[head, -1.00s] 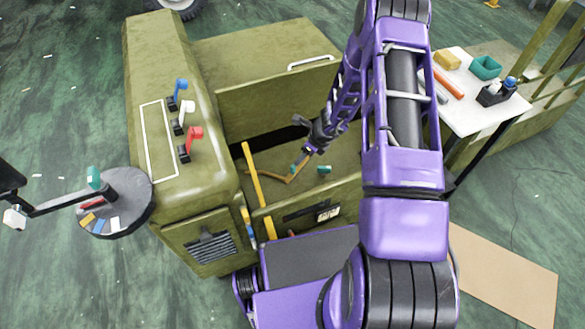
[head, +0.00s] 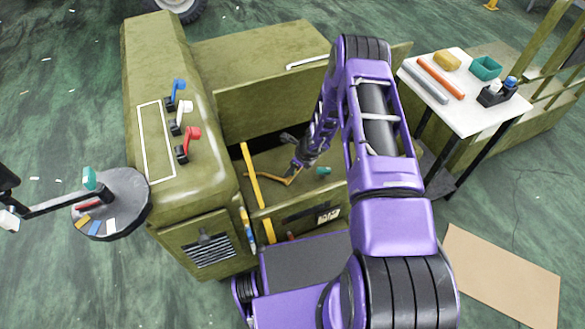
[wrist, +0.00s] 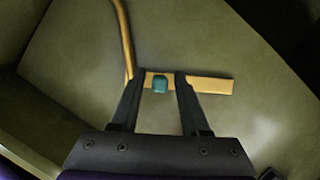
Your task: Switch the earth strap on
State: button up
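The earth strap appears to be the ochre strap (head: 262,179) on the floor of the green vehicle's open bay. In the wrist view, its curved length (wrist: 122,30) meets a flat ochre bar (wrist: 211,85) at the left. A small teal block (wrist: 160,85) sits on the bar. My gripper (wrist: 161,74) is open, with one finger on each side of the block and a gap on both sides. In the head view, my gripper (head: 294,172) reaches down into the bay and hides this block. A separate teal piece (head: 322,171) lies to its right.
Blue (head: 178,95), white (head: 181,117) and red (head: 188,145) levers stand on the green housing left of the bay. A yellow bar (head: 251,175) crosses the bay's left side. A white table (head: 472,119) with small items stands right; a round tray (head: 132,200) is left.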

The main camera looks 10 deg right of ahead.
grip_shut()
dwell(1.2)
